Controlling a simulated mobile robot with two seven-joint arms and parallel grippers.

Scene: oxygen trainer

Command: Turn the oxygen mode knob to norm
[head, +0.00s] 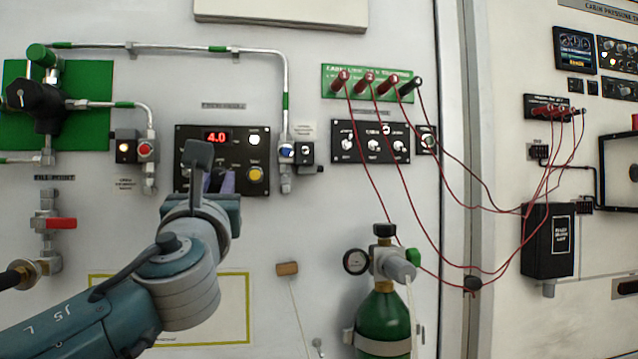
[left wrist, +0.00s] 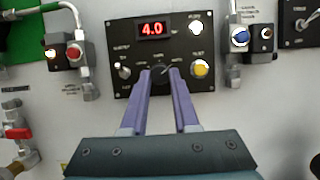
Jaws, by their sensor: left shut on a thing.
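The black control panel (head: 184,135) on the white wall has a red 4.0 display (left wrist: 152,29). It also shows in the left wrist view (left wrist: 118,30). A dark round knob (left wrist: 161,77) sits at the panel's lower middle. My left gripper (left wrist: 160,73) has its two purple fingers on either side of this knob and is shut on it. In the head view my left gripper (head: 219,180) covers the panel's lower middle, so the knob is mostly hidden. The knob's lettering is too small to read, so its setting is unclear. My right gripper is not in view.
A yellow button (left wrist: 200,68) and a white button (left wrist: 195,27) are right of the knob, and a toggle switch (left wrist: 124,72) is left. Pipes and valve boxes flank the panel. A green oxygen cylinder (head: 383,318) stands lower right; red cables hang beyond.

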